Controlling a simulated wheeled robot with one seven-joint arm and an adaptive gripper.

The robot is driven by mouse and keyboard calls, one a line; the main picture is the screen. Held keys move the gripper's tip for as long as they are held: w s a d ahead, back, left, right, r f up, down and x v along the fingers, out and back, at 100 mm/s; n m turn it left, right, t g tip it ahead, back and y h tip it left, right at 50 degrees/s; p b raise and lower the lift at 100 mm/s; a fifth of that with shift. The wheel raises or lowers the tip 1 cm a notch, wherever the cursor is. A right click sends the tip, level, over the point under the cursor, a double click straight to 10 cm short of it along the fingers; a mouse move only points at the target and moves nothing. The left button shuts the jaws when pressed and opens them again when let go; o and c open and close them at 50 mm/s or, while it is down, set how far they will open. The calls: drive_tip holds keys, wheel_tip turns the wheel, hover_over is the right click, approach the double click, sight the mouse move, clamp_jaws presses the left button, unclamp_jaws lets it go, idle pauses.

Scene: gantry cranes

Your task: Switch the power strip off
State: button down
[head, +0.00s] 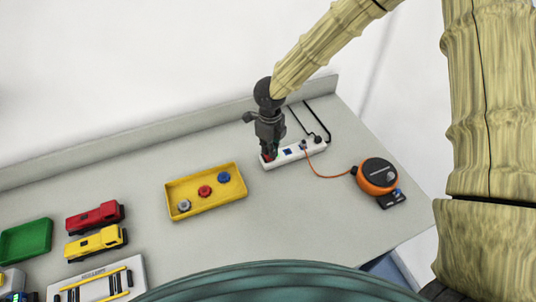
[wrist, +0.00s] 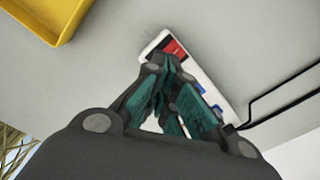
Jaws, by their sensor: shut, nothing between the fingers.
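The white power strip (head: 297,153) lies on the grey bench near its back ledge. In the wrist view the power strip (wrist: 153,41) shows a red switch (wrist: 175,48) at one end and blue sockets further along. My gripper (head: 268,155) points down at the switch end of the strip, in front of part of it. In the wrist view my gripper (wrist: 170,72) has its fingertips together, right beside the red switch. Nothing is held. I cannot tell whether the fingertips touch the switch, nor which way it is tipped.
Black cables (head: 322,122) and an orange cord leave the strip; the cord runs to an orange-and-black reel (head: 378,177). A yellow tray (head: 207,212) with several knobs is left of the strip. Red (head: 95,217) and yellow (head: 96,244) trucks stand further left. The bench front centre is clear.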

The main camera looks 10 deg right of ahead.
drive_tip(key=shift+f+b, duration=0.4)
drive_tip(key=shift+f, duration=0.65)
idle(0.8)
drive_tip(key=shift+r+p, duration=3.3)
drive_tip(key=shift+r, duration=0.2)
drive_tip(key=shift+f, duration=0.1)
